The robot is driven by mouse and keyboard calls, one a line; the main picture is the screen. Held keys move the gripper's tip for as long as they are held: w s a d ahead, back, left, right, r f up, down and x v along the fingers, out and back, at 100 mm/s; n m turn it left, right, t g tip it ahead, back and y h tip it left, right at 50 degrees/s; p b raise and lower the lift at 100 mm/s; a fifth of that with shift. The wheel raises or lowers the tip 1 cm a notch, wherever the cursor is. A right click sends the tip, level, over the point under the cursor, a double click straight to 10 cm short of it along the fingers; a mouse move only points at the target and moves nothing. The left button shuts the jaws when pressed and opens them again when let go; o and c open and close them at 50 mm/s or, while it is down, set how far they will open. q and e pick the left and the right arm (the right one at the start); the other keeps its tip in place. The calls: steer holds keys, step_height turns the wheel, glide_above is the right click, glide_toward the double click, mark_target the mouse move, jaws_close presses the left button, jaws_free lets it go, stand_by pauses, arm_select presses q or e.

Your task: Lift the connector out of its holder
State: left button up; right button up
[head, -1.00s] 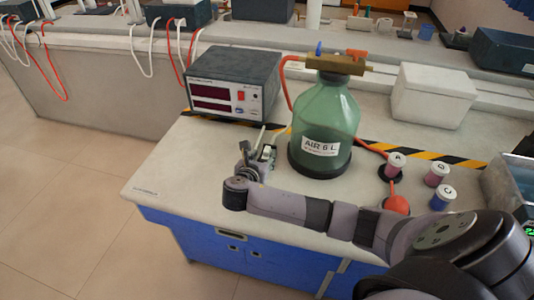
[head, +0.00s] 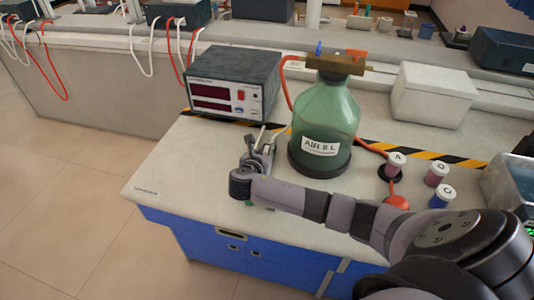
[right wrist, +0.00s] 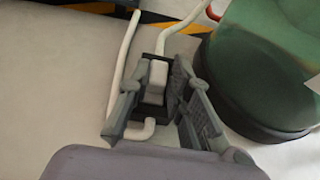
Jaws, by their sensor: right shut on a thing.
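My right gripper (head: 262,147) is at the front left of the bench, just left of the green bottle. In the right wrist view its two fingers (right wrist: 155,105) stand on either side of the connector (right wrist: 154,82), a pale grey block with black around it. The gripper is shut on it. A white cable runs up from the connector, and a bent white piece shows below it. I cannot clearly tell the holder apart from the black part, nor whether the connector is clear of it. In the head view the gripper mostly hides both. My left gripper is not in view.
The green bottle (head: 322,125) stands close to the right of the gripper. A power supply box (head: 232,82) is behind it. Several small capped jars, such as a blue one (head: 441,198), and a white box (head: 433,95) are at the right. The bench's left front (head: 175,175) is clear.

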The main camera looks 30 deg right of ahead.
jaws_close()
